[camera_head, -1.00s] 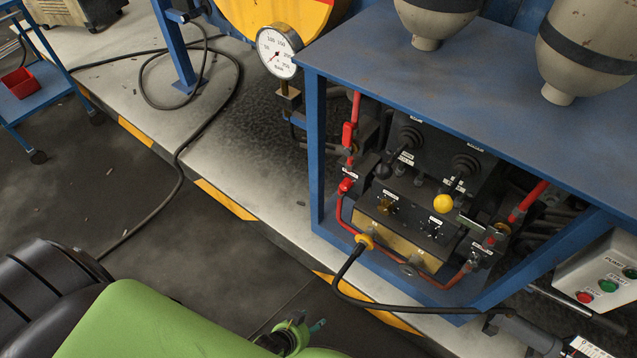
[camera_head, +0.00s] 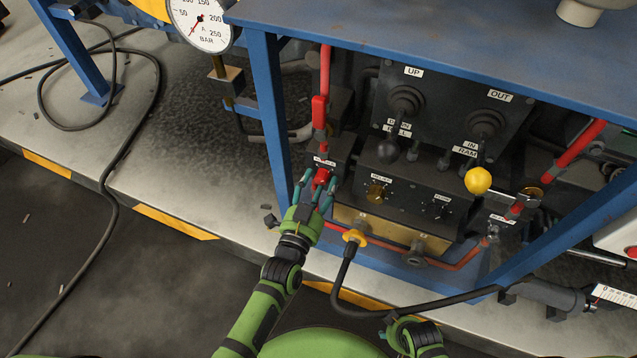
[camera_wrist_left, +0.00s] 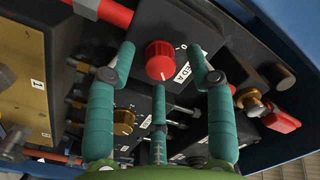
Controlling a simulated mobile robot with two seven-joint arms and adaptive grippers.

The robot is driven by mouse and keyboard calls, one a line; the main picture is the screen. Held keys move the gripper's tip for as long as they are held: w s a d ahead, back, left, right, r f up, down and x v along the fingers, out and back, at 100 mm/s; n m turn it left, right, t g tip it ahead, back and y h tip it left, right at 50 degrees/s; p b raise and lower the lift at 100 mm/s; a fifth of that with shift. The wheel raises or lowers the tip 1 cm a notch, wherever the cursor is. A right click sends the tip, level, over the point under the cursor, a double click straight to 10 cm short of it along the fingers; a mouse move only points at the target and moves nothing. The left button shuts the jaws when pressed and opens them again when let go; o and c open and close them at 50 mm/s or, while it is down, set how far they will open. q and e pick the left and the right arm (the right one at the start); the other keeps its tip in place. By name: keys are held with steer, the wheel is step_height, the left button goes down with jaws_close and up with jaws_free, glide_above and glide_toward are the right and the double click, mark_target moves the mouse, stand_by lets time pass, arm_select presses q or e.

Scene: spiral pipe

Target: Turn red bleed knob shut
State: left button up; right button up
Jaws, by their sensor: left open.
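The red bleed knob (camera_head: 321,177) is on a dark block at the left of the hydraulic panel. In the left wrist view the red knob (camera_wrist_left: 160,62) shows face-on, with a white mark on it and a label beside it. My left gripper (camera_head: 317,190) is at the knob, with its teal fingers open. In the wrist view two fingertips (camera_wrist_left: 162,62) stand on either side of the knob with gaps, and a third finger is below it. I cannot tell any contact. My right gripper (camera_head: 400,330) shows only in part at the bottom edge; its fingers are unclear.
A red-handled valve (camera_head: 319,112) stands just above the knob. A blue frame post (camera_head: 270,120) is close on the left. A yellow ball lever (camera_head: 478,180), a brass knob (camera_head: 377,192) and a black hose (camera_head: 340,285) lie to the right. A pressure gauge (camera_head: 200,22) is upper left.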

arm_select(q)
steer(key=shift+w+d, duration=0.15)
steer(key=shift+w, duration=0.35)
jaws_close()
